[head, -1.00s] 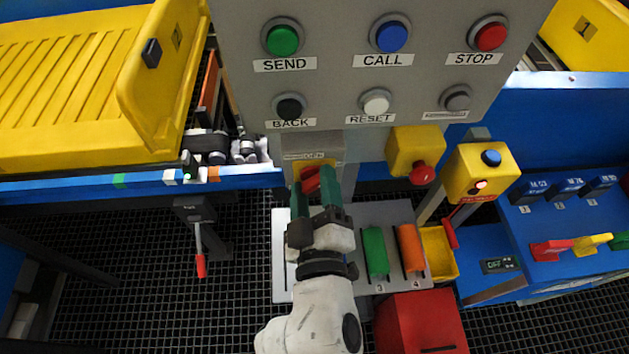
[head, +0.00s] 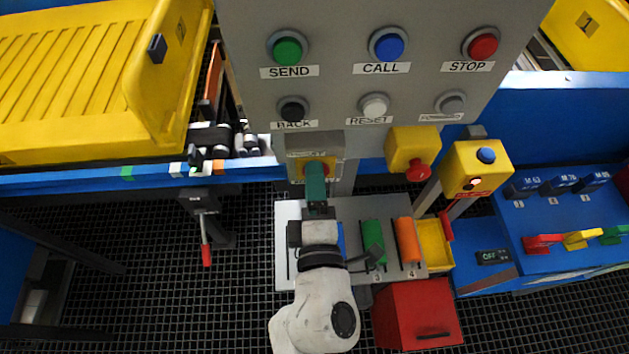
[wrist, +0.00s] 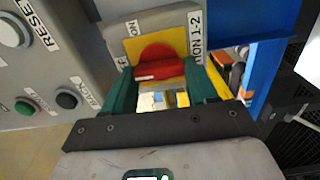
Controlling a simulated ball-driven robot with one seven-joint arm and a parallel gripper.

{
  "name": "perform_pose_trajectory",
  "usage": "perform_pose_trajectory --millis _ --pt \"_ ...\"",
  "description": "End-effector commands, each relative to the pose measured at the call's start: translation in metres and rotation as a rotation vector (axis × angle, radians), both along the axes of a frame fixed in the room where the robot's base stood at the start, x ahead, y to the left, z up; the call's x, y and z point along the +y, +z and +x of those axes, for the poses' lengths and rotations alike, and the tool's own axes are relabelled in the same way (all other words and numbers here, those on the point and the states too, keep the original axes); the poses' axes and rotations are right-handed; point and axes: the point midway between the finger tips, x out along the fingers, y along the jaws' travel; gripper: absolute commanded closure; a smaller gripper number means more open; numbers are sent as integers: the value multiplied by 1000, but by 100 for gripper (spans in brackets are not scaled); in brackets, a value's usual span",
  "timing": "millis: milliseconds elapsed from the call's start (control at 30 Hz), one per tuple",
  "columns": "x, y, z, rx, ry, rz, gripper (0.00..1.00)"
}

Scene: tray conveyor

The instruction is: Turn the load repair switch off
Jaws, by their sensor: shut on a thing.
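A red rotary switch (wrist: 160,68) sits on a yellow plate (wrist: 130,48) below the grey button panel. The label beside it ends in "ION 1-2" in the wrist view; its full wording cannot be read, and no "load repair" wording is legible. My gripper (wrist: 160,88) is shut on this switch, with a green finger on each side of its red handle. In the head view my gripper (head: 316,172) is seen edge-on and covers most of the switch; only slivers of red and yellow show around it.
Above is the panel (head: 350,95) with SEND, CALL, STOP, BACK and RESET buttons. Right of my arm are green (head: 374,243) and orange (head: 407,240) handles and a red box (head: 415,315). A blue console (head: 570,220) with coloured levers stands at right, a yellow tray (head: 70,100) at left.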

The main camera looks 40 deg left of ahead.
Motion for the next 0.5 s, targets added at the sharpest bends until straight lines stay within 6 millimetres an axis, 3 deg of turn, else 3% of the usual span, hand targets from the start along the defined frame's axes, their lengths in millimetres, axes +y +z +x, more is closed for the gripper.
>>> perform_pose_trajectory --millis 500 --pt "1 -2 -1 -33 2 -31 73"
